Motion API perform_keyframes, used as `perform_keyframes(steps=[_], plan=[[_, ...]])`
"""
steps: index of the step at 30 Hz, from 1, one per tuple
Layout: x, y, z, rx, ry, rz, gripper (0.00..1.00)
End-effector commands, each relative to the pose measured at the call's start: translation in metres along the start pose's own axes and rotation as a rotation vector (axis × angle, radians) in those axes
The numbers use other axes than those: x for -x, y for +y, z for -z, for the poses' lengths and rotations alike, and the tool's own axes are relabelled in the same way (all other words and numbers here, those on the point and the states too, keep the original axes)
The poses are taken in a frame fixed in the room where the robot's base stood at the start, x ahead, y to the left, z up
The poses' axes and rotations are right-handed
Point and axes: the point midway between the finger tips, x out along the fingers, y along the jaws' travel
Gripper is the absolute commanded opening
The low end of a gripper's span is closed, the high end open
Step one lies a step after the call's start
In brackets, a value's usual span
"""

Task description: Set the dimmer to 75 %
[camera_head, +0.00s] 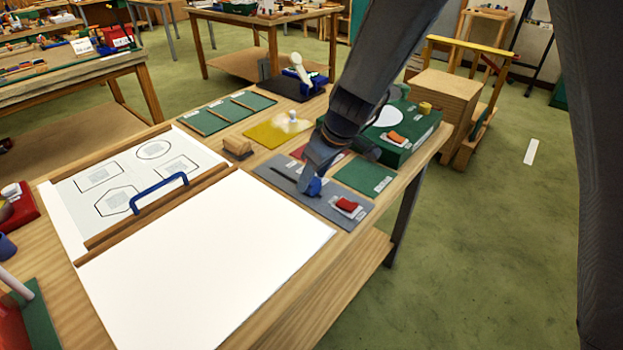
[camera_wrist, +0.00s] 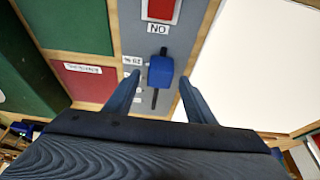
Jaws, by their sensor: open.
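The dimmer is a blue slider knob (camera_wrist: 160,71) on a dark slot in a grey panel (camera_head: 267,171). In the wrist view the knob stands toward the upper part of the slot, beside an upside-down percent label (camera_wrist: 132,60) that I cannot read surely. The knob also shows in the head view (camera_head: 314,187), partly behind my gripper. My gripper (camera_wrist: 160,78) is open, with one finger on each side of the knob and visible gaps between. Other small labels along the slot are partly hidden by the left finger.
A large white board (camera_head: 205,265) and a blue handle (camera_head: 158,190) lie to the left.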

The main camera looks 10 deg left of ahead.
Motion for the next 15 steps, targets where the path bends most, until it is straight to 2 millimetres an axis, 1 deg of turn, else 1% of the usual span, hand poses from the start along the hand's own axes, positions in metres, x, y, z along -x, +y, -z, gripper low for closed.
perform_keyframes(steps=[3, 6, 15], plan=[[-0.013, -0.001, 0.0, -0.001, -0.001, 0.002, 0.5], [-0.019, 0.0, 0.0, 0.0, 0.0, 0.001, 0.5], [-0.023, 0.0, 0.0, 0.0, 0.0, 0.0, 0.5]])
